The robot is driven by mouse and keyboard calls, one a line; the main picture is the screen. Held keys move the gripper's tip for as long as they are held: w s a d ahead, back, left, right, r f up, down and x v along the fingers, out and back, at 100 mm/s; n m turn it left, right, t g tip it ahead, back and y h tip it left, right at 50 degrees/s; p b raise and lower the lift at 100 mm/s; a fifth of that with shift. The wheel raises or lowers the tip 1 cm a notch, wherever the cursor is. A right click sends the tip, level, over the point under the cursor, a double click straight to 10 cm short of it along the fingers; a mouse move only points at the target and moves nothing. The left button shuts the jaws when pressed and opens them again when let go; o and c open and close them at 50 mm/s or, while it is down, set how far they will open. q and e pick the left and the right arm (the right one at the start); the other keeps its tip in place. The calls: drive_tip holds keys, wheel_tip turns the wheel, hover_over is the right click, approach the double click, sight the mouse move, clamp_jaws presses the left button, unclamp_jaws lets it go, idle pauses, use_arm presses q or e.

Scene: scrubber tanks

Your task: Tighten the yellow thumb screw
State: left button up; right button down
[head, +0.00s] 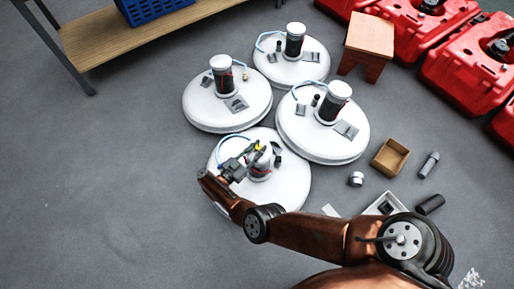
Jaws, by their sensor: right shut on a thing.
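The nearest white round scrubber tank (292,183) stands on the grey floor at the centre, with a short upright cylinder on its lid. A small yellow thumb screw (261,148) shows at the top of that cylinder, partly covered by my fingers. My right gripper (252,153) reaches over the tank from its left side and is shut at the yellow screw. The fingertips are small and dark here, so the exact grip is hard to make out. My right arm hides the front edge of the tank. My left gripper is out of view.
Several similar tanks, among them a right one (345,140) and a left one (205,107), stand close behind. An open cardboard box (390,157), a grey cylinder (429,165) and small parts lie at right. Red machines (467,58) and a wooden stool (369,40) stand behind. Floor at left is clear.

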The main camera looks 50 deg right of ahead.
sight(258, 147)
drive_tip(key=shift+w+d+r, duration=0.1)
drive_tip(key=shift+d+r, duration=0.1)
drive_tip(key=shift+r, duration=0.1)
drive_tip(key=c, duration=2)
unclamp_jaws()
drive_tip(key=o, duration=0.3)
drive_tip(key=shift+f, duration=0.15)
drive_tip(key=shift+o, duration=0.2)
drive_tip(key=shift+a, duration=0.1)
drive_tip(key=shift+a+r, duration=0.15)
drive_tip(key=shift+r, duration=4.85)
drive_tip(key=shift+d, duration=0.2)
